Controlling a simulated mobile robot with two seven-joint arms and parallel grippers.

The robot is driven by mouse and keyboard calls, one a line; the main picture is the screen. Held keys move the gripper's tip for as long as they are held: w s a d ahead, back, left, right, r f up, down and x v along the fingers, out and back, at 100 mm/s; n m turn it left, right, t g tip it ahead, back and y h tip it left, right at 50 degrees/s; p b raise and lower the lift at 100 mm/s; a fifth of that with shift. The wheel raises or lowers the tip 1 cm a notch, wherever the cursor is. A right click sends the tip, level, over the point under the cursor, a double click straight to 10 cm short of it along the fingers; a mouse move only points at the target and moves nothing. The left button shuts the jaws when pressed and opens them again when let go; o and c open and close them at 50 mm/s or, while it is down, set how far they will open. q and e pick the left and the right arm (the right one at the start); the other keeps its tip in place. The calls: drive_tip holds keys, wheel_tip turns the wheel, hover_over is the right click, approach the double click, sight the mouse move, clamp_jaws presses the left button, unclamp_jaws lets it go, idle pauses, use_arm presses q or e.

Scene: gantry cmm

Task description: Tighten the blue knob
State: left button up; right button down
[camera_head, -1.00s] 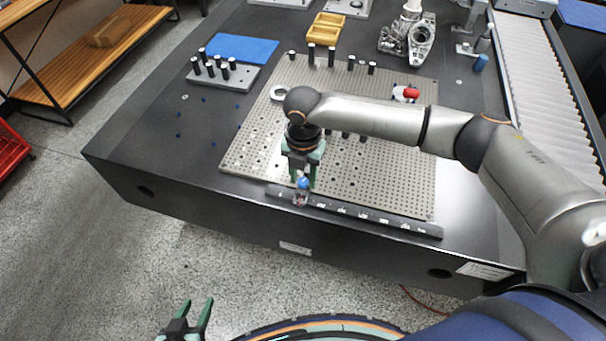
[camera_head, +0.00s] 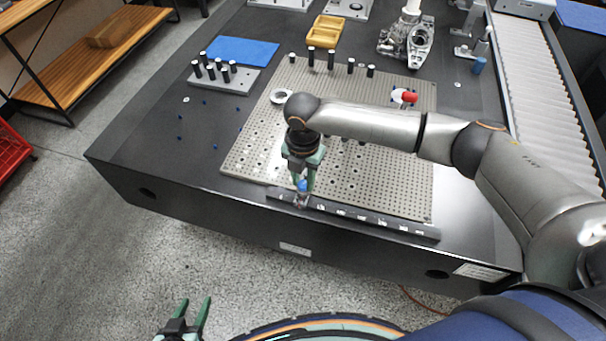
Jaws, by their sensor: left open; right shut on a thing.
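The blue knob (camera_head: 302,186) is small and sits above the left end of the dark labelled rail at the front edge of the table. My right gripper (camera_head: 303,184) points down from above, its green fingers on either side of the knob and shut on it. The fingers partly hide the knob, and its thread or seat cannot be made out. My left gripper (camera_head: 190,316) is open and empty at the bottom of the view, over the floor, away from the table.
A perforated plate (camera_head: 400,180) lies behind the dark rail (camera_head: 370,218), with several black posts, a ring (camera_head: 281,96) and a red-handled part (camera_head: 409,97) on it. A grey block with black pins (camera_head: 225,78) and a blue mat (camera_head: 240,50) lie further left. The table's front left is mostly clear.

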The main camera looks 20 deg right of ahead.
sight(303, 183)
drive_tip(key=m+p, duration=0.1)
drive_tip(key=p, duration=0.1)
drive_tip(key=m+p, duration=0.4)
drive_tip(key=shift+r, duration=0.3)
drive_tip(key=shift+f+m+p, duration=0.1)
drive_tip(key=shift+m+p, duration=0.7)
drive_tip(key=shift+m, duration=0.4)
drive_tip(key=shift+w+f+m+p, duration=0.1)
drive_tip(key=shift+m+p, duration=0.2)
drive_tip(key=shift+m, duration=0.6)
drive_tip(key=c, duration=0.6)
unclamp_jaws()
wheel_tip(303, 183, up, 12)
drive_tip(key=shift+r, duration=0.2)
